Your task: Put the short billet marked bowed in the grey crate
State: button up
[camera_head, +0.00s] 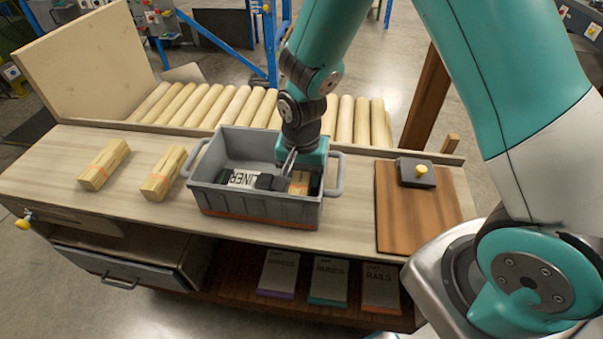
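The grey crate (262,206) stands on the bench in the middle, open at the top. My gripper (293,183) reaches down into its right half. A wooden billet (299,182) with an orange band shows between the dark fingers, inside the crate walls. I cannot tell whether the fingers press on it or stand apart, nor whether it rests on the crate floor. Two more pale billets lie on the bench left of the crate: a left one (103,165) and one nearer the crate (163,172), each with an orange band. No billet's marking is readable.
A dark piece lettered "LINER" (241,178) lies in the crate. A brown board (415,222) and a dark block with a yellow knob (417,175) are at the right. Wooden rollers (215,107) run behind. Packets (328,281) stand on the shelf below.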

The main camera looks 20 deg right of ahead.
aim_at(301, 176)
jog(key=shift+s+f, duration=0.2)
jog(key=shift+f, duration=0.25)
notch_tip(301, 176, up, 13)
jog(key=s+a+r+n+y, duration=0.2)
jog(key=s+r+n, duration=0.3)
jog(key=s+n, duration=0.2)
jog(key=s+a+r+n+y, duration=0.2)
jog(key=s+r+n, duration=0.3)
jog(key=s, duration=0.5)
jog(key=shift+s+a+r+n, duration=0.35)
jog(key=shift+n, duration=0.65)
jog(key=shift+c, duration=1.1)
jog(key=shift+d, duration=0.1)
